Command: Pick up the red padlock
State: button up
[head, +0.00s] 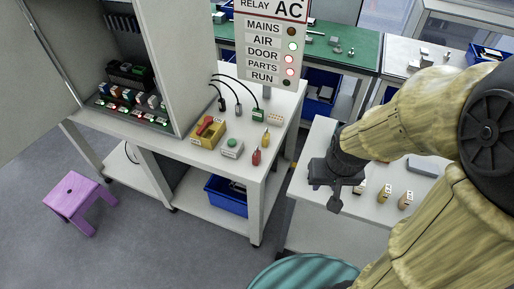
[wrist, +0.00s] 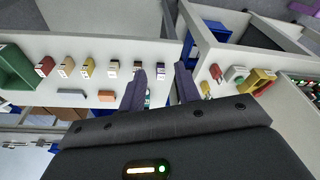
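A small red item that looks like the red padlock (head: 256,157) lies near the front right edge of the white cabinet bench (head: 277,142). It also shows small in the wrist view (wrist: 215,71), right of my fingers; its shackle is too small to make out. A similar yellow item (head: 266,138) lies just behind it. My gripper (head: 332,194) is over the left part of the right-hand white table, apart from the red item and to its right in the head view. In the wrist view its two fingers (wrist: 161,72) are spread, with nothing held between them.
A grey box with a green button (head: 231,149) and a yellow box with a red handle (head: 207,131) stand left of the red item. Several small connectors (wrist: 87,67) line the right-hand table. A gap separates the tables. A purple stool (head: 77,194) stands at left.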

jog(key=shift+w, duration=0.25)
jog(key=w+a+f+m+t+b, duration=0.1)
jog(key=w+a+f+t+b, duration=0.1)
jog(key=w+a+f, duration=0.35)
jog(key=w+a+f+m+t+b, duration=0.1)
jog(key=w+a+f+t+b, duration=0.15)
jog(key=w+a, duration=0.55)
jog(key=a+f+m+t+h+b, duration=0.2)
jog(key=a+f+t+h+b, duration=0.1)
jog(key=a, duration=0.7)
notch_tip(320, 180, down, 2)
jog(key=t+h, duration=0.1)
jog(key=t, duration=0.1)
jog(key=shift+s+f+t+h, duration=0.25)
jog(key=shift+t+h, duration=0.05)
jog(key=shift+t, duration=0.05)
jog(key=shift+a, duration=0.1)
